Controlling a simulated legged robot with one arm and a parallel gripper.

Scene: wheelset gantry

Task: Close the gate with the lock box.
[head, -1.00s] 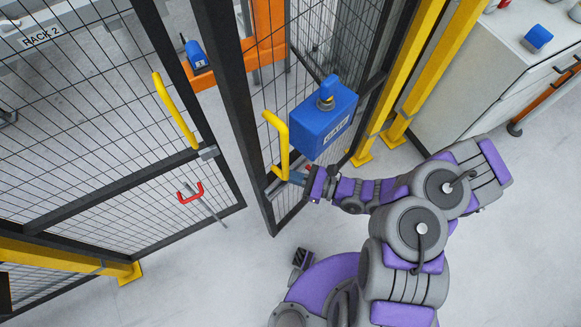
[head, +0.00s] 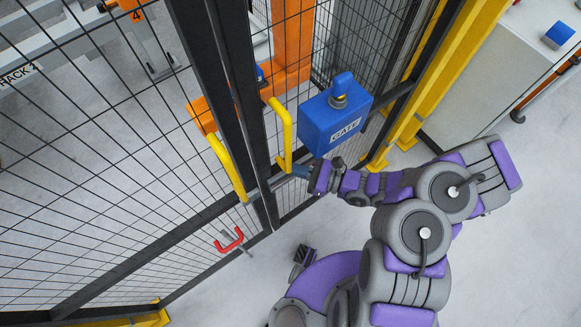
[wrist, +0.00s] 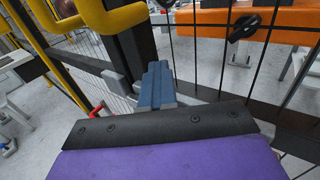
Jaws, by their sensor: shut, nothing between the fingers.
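The mesh gate has two dark-framed leaves. The right leaf (head: 243,100) carries a yellow handle (head: 285,135) and the blue lock box (head: 335,118) marked GATE, with a blue padlock-like piece on top. The left leaf (head: 205,75) has its own yellow handle (head: 227,167) and a red-handled bolt (head: 229,240) low down. The leaves' edge posts stand side by side; I cannot tell whether they touch. My gripper (head: 299,171) is shut and empty at the foot of the right leaf's handle, below the lock box. In the wrist view its blue-grey fingers (wrist: 156,84) are together beside the dark post.
Yellow posts (head: 440,90) stand right of the gate. A pale cabinet (head: 475,90) with a blue item on top stands at the far right. Orange structure (head: 292,45) shows behind the mesh. The grey floor in front of the gate is clear around my body.

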